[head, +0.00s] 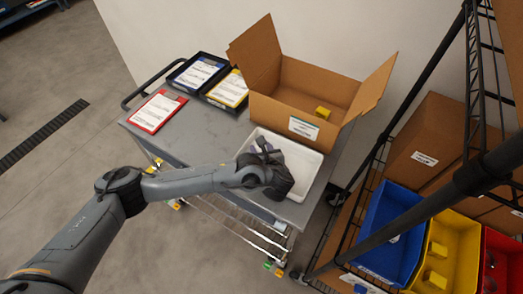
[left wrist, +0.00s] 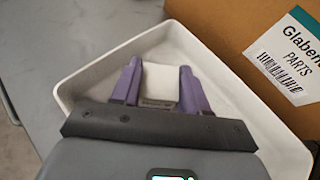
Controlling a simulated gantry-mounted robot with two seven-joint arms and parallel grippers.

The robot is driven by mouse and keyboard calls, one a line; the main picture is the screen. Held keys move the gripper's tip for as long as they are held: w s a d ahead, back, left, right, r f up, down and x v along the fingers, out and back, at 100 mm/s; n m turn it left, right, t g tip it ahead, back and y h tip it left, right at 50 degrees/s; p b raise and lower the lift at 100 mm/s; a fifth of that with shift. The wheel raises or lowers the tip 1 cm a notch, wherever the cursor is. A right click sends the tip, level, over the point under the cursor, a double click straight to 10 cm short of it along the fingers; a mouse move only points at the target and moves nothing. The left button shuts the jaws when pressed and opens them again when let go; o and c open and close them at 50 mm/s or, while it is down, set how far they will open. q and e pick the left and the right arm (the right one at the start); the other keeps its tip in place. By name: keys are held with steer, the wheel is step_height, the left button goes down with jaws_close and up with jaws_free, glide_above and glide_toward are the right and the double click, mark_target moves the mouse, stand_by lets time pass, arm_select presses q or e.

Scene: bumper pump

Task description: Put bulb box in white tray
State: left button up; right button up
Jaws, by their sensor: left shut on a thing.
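The white tray (head: 312,158) sits on the grey cart, in front of the open cardboard box. It also shows in the left wrist view (left wrist: 84,82). My left gripper (head: 262,150) is over the tray. In the left wrist view, its purple fingers (left wrist: 159,82) are shut on a small white box (left wrist: 160,78), which looks like the bulb box. The box is within the tray's outline; I cannot tell whether it touches the tray floor. In the head view my gripper hides it. My right gripper is not in view.
The open cardboard box (head: 283,108) stands right behind the tray, with a yellow item (head: 322,112) inside. A red-framed sheet (head: 158,111) and black trays with papers (head: 199,72) lie at the cart's left. A shelf rack with blue (head: 388,231), yellow and red bins stands at right.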

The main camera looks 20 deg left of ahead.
arm_select(q)
steer(key=shift+f, duration=0.1)
steer(key=o, duration=1.1)
steer(key=shift+c, duration=0.2)
